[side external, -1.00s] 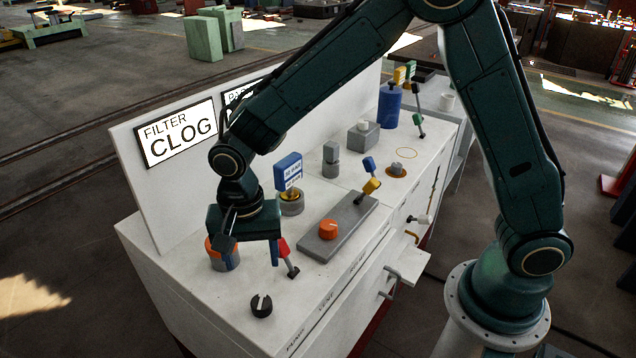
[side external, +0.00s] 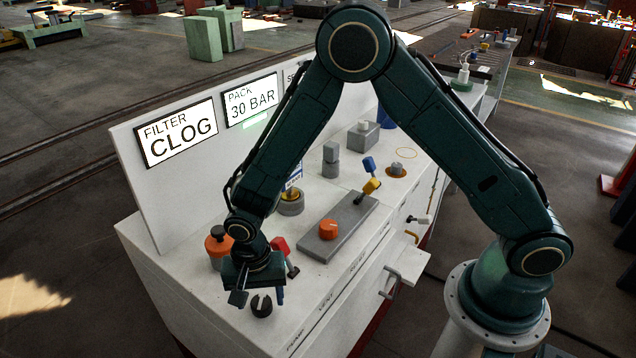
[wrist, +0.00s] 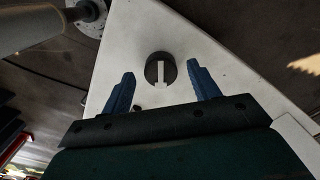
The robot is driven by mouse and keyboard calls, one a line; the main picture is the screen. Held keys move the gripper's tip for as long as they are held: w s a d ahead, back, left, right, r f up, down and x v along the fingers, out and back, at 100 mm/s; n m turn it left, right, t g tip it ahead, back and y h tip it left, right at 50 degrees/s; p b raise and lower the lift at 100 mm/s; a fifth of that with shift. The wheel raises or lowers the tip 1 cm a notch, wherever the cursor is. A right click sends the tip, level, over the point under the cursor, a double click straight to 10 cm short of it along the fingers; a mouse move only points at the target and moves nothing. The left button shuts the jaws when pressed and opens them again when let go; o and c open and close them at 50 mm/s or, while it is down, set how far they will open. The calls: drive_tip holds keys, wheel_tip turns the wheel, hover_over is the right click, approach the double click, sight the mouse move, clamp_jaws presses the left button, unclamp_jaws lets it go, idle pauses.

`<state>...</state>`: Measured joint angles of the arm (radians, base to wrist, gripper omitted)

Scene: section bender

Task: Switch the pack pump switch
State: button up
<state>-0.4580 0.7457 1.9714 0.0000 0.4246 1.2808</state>
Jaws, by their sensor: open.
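The pump switch (side external: 261,306) is a dark round knob near the front left corner of the white bench, by the edge label reading PUMP. In the wrist view the knob (wrist: 161,69) shows a pale pointer bar running down the picture from its centre. My gripper (side external: 260,294) is over the knob, pointing down, with its two blue fingers apart. In the wrist view the knob appears between and slightly beyond the fingertips, with clear space on both sides. No contact shows. The side view hides part of the knob behind a finger.
A red-handled lever (side external: 281,246) and an orange-and-grey cylinder (side external: 218,245) stand close behind my gripper. A grey plate (side external: 338,238) with an orange knob lies to the right. The panel displays read FILTER CLOG (side external: 177,133) and PACK 30 BAR (side external: 250,100).

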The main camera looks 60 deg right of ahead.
drive_tip(key=shift+f, duration=0.65)
drive_tip(key=c, duration=1)
drive_tip(key=n, duration=0.6)
drive_tip(key=shift+d, duration=0.1)
drive_tip(key=n, duration=0.6)
drive_tip(key=shift+d, duration=0.1)
